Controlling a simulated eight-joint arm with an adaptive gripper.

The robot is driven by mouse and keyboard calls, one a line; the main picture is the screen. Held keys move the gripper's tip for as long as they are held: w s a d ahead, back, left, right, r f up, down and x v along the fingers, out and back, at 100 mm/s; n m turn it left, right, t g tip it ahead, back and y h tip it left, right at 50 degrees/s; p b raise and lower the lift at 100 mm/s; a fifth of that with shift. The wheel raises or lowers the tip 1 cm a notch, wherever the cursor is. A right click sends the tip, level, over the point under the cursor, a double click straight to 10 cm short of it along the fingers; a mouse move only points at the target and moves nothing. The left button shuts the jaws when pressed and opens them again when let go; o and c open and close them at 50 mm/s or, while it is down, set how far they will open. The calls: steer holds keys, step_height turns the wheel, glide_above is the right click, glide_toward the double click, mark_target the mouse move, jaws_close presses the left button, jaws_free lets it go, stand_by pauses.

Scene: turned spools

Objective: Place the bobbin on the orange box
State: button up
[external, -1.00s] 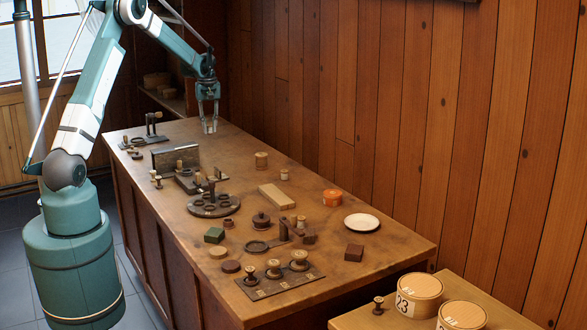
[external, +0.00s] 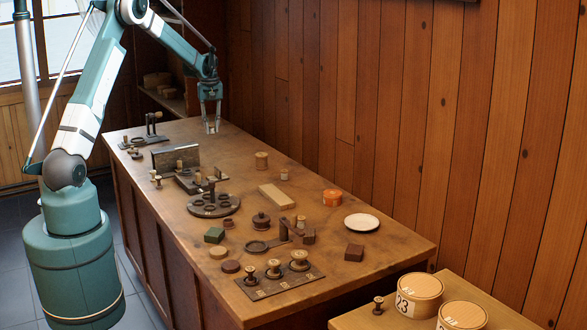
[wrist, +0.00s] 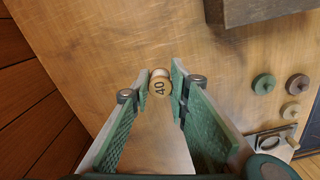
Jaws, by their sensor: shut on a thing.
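In the external view my gripper (external: 211,129) points down, low over the far end of the wooden table; the bobbin is too small or hidden there to make out. The orange box (external: 332,197), small and round-looking, stands on the table's right side, well to the right of and nearer the camera than my gripper.
A white plate (external: 361,222) lies beside the orange box. Dark stands with spools fill the table's left and front. A plank wall borders the right.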

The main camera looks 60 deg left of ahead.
steer(key=w+d+r+m+p, duration=0.1)
steer(key=w+d+m, duration=0.1)
steer(key=w+d, duration=0.45)
steer(key=w+d+m, duration=0.2)
steer(key=w+d, duration=0.1)
steer(key=d, duration=0.7)
step_height(320, 180, up, 4)
steer(key=m+p, duration=0.3)
steer(key=m, duration=1)
glide_above(332, 193)
steer(key=shift+w+f, duration=0.1)
steer(key=shift+f, duration=0.1)
steer(key=shift+f, duration=0.1)
steer(key=shift+a+f, duration=0.1)
steer(key=shift+f, duration=2.95)
steer(key=shift+f, duration=1.85)
